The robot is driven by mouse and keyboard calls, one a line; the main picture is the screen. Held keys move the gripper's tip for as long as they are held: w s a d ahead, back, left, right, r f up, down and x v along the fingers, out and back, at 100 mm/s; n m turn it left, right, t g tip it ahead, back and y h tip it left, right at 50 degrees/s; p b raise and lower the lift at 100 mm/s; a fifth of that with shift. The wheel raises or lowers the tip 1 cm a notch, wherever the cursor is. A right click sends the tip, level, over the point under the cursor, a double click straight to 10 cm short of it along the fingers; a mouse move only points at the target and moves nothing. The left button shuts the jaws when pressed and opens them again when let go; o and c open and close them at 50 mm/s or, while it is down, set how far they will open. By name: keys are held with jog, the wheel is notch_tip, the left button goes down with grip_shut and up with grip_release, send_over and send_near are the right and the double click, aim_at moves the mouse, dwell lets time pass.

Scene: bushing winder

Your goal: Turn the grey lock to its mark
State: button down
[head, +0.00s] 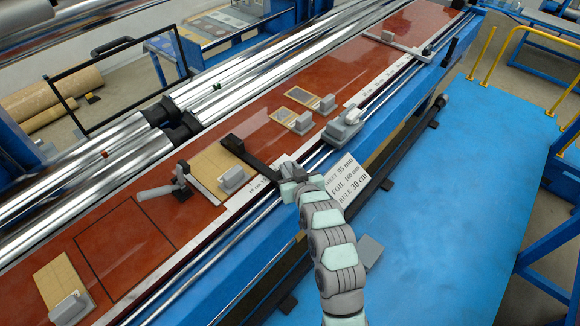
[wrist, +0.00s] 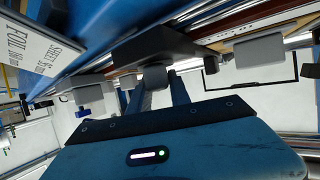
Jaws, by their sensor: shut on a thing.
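My gripper (head: 290,176) is at the front edge of the red table, at the near end of a black bar (head: 249,160). In the wrist view my gripper's two dark fingers (wrist: 157,92) are shut on a small grey block, which I take for the grey lock (wrist: 154,76). It sits right below the dark body of the bar (wrist: 165,47). In the head view my gripper and wrist mostly hide the lock. I cannot make out its mark or its exact angle.
A white sign (head: 338,184) with sheet, foil and rule sizes stands beside my gripper. A grey carriage (head: 344,125) sits on the rail beyond it. A pad with a grey block (head: 232,178) and a grey-handled tool (head: 160,190) lie left.

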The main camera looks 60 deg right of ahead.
jog(key=shift+s+d+f+n+t+y+b, duration=0.1)
jog(key=shift+d+f+n+t+y+b, duration=0.1)
jog(key=shift+n+t+y+b, duration=0.25)
jog(key=shift+s+d+f+n+t+y+b, duration=0.15)
jog(key=shift+n+t+y+b, duration=0.1)
jog(key=shift+n+b, duration=0.3)
jog(key=n+t+y+b, duration=0.1)
jog(key=b, duration=0.2)
jog(key=shift+w+a+y, duration=0.1)
jog(key=shift+y, duration=0.3)
jog(key=n+y+b, duration=0.1)
jog(key=n+t+y+b, duration=0.1)
jog(key=b, duration=0.1)
jog(key=shift+w+a+n+b, duration=0.1)
jog(key=shift+n+b, duration=0.2)
jog(key=shift+r+y+b, duration=0.2)
jog(key=shift+y+b, duration=0.2)
jog(key=shift+a+n+y, duration=0.15)
jog(key=shift+n+y, duration=0.15)
jog(key=c, duration=1.2)
grip_release()
jog(key=shift+w, duration=0.1)
jog(key=shift+r, duration=0.1)
